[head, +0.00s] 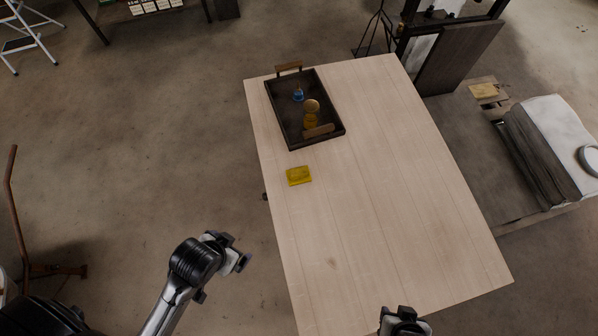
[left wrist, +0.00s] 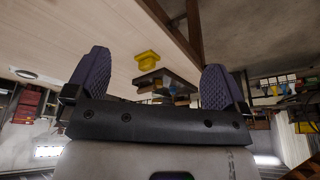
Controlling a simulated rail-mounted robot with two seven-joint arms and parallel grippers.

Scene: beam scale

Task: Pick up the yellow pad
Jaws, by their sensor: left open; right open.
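The yellow pad (head: 299,176) lies flat on the wooden table (head: 370,220), near its left edge and just in front of the dark tray. It also shows in the left wrist view (left wrist: 147,59), beyond the fingers. My left gripper (head: 238,254) is off the left side of the table, apart from the pad, and open and empty. Its two fingers (left wrist: 155,85) stand wide apart in the left wrist view. My right gripper (head: 404,316) is at the table's front edge, far from the pad, and open; only its end shows.
A dark tray (head: 278,113) with wooden handles stands behind the pad, holding a blue object (head: 298,96) and a yellow-brown object (head: 311,112). The table's middle and right are clear. A cushioned bench (head: 550,140) is right of the table.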

